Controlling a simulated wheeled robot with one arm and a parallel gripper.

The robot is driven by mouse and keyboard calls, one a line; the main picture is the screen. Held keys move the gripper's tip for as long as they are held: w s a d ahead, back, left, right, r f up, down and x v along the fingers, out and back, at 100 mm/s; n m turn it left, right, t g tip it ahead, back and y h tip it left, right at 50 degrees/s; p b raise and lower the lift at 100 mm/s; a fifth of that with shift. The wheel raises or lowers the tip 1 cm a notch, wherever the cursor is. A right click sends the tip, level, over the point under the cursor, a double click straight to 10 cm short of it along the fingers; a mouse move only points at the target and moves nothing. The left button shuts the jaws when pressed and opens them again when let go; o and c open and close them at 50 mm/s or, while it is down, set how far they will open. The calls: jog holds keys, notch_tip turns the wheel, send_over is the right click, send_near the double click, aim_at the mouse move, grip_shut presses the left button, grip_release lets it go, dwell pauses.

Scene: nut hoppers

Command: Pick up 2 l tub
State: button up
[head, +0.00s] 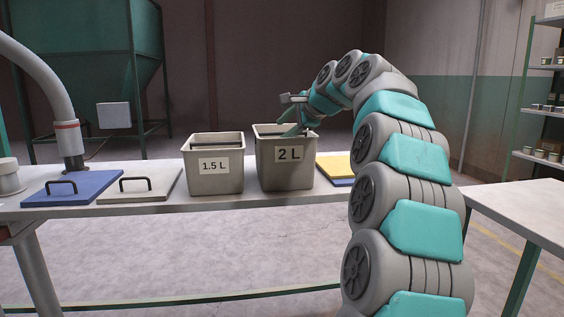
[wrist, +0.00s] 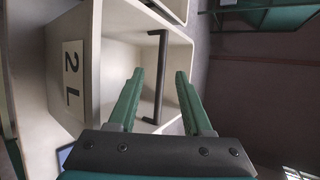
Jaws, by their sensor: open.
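The 2 l tub (head: 286,172) is a grey-beige open bin with a white "2 L" label, standing on the table right of the 1.5 L tub. In the wrist view the tub (wrist: 112,60) shows with its label at the left and a dark bar handle (wrist: 158,75) across its opening. My gripper (head: 290,133) is at the top of the tub. In the wrist view my gripper (wrist: 160,75) is open, with one green finger on each side of the handle's lower part.
The 1.5 L tub (head: 214,165) stands close on the left. Farther left lie a blue lid (head: 72,190) and a pale lid (head: 140,188) with handles. A yellow panel (head: 335,168) lies right of the 2 l tub. A white table (head: 520,210) stands at the right.

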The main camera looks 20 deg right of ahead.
aim_at(278, 133)
jog(key=x, duration=0.4)
jog(key=shift+w+f, duration=0.2)
jog(key=shift+w, duration=0.15)
grip_shut()
dwell(1.1)
